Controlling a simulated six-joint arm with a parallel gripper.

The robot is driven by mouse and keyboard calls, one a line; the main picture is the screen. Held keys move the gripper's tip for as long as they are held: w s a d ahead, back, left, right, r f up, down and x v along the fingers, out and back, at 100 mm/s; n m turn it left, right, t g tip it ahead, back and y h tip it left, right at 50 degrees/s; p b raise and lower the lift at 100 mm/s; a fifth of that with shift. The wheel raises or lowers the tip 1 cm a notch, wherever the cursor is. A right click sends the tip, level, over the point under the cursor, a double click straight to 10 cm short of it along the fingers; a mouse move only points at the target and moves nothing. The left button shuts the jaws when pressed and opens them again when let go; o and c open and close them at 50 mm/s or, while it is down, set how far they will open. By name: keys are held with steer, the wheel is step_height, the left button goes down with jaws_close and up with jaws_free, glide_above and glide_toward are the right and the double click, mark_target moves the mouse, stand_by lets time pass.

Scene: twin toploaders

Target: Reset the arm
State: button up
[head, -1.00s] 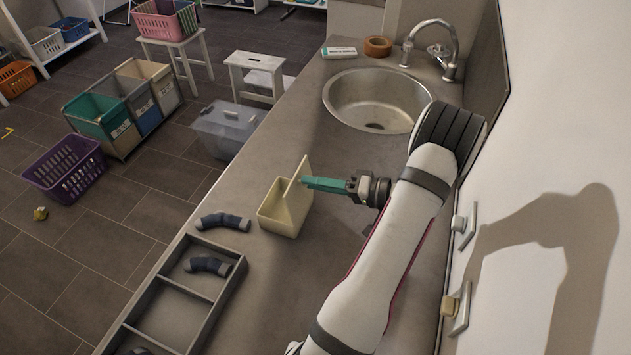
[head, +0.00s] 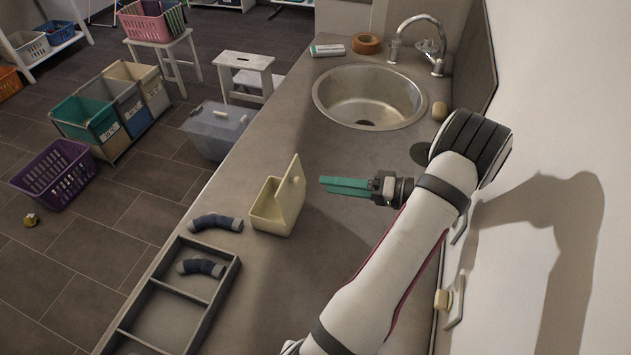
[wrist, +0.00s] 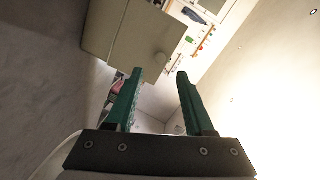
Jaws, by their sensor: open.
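My gripper (head: 345,186) is at the end of the white arm, above the counter and just right of the cream box. In the wrist view its two green fingers (wrist: 158,101) stand apart with nothing between them. The cream box (head: 268,217) stands on the counter with its lid (head: 291,190) raised on the right side. The lid, with a round knob, shows at the upper left of the wrist view (wrist: 125,40). The gripper is apart from the lid.
A grey divided tray (head: 165,312) holds a dark sock (head: 201,268). Another dark sock (head: 216,222) lies on the counter behind it. The wall is close on the right.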

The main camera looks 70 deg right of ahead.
steer(key=shift+s, duration=0.55)
steer(key=w+a+r+n+g+y, duration=0.2)
steer(key=w+a+r+g+y, duration=0.15)
steer(key=w+a+y, duration=0.45)
steer(key=w+a+r+n+g+y, duration=0.1)
steer(key=w+a+g, duration=0.25)
steer(key=a, duration=0.55)
steer(key=w+a+n+g+y, duration=0.1)
steer(key=w+a+g, duration=0.25)
steer(key=a, duration=0.55)
steer(key=s+a+r+n+g+h, duration=0.2)
steer(key=s+a+h, duration=0.2)
steer(key=a, duration=0.3)
steer(key=s+a+r+n+g+h, duration=0.1)
steer(key=s+a+r+g+h, duration=0.1)
steer(key=a, duration=0.5)
steer(key=shift+s+a+n+g+h, duration=0.25)
steer(key=shift+s+n+g+h, duration=0.15)
steer(key=shift+s+g+h, duration=0.65)
